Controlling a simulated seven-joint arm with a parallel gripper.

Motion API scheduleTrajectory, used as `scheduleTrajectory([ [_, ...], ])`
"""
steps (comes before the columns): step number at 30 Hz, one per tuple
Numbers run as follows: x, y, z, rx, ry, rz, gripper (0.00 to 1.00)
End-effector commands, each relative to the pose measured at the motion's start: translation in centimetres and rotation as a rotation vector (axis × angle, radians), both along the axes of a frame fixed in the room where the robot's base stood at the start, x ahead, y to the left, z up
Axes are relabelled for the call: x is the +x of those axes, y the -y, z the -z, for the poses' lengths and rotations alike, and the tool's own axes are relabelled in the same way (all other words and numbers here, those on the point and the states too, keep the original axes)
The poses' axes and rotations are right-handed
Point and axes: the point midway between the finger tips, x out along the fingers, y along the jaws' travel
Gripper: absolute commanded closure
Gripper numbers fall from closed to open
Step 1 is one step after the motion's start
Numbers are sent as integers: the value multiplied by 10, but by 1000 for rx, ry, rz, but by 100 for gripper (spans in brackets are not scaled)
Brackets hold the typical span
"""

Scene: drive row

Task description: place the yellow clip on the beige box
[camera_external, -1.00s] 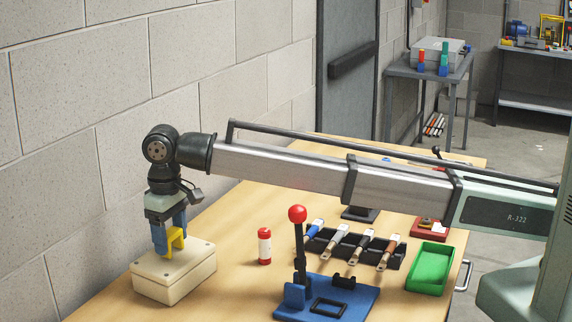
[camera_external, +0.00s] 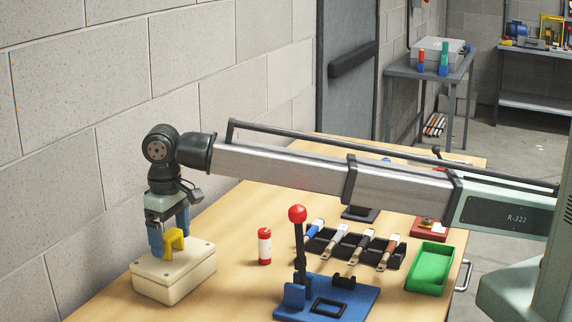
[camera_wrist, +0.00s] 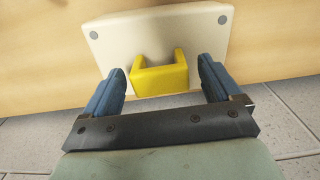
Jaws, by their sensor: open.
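The yellow clip (camera_external: 174,241) stands on top of the beige box (camera_external: 172,284), near its back edge in the external view. In the wrist view the clip (camera_wrist: 160,77) is a U-shaped piece on the pale lid of the box (camera_wrist: 128,31). My gripper (camera_external: 169,245) is open, with its blue fingers around the clip. In the wrist view the fingers of my gripper (camera_wrist: 163,82) show a gap on both sides of the clip. The clip's underside is hidden.
A red and white cylinder (camera_external: 264,246) stands right of the box. Farther right are a blue fixture with a red-knobbed lever (camera_external: 298,214), a black rack (camera_external: 327,240) of several tools and a green tray (camera_external: 421,284). The block wall runs along the left.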

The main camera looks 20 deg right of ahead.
Motion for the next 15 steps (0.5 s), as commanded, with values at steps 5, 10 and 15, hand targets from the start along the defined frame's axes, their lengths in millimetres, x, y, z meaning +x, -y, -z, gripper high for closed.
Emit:
scheduleTrajectory([
  [5, 0, -1, -22, 1, 0, 0, 9],
  [10, 1, -1, -55, 2, 1, 0, 9],
  [15, 1, -1, -85, 1, 0, 0, 9],
])
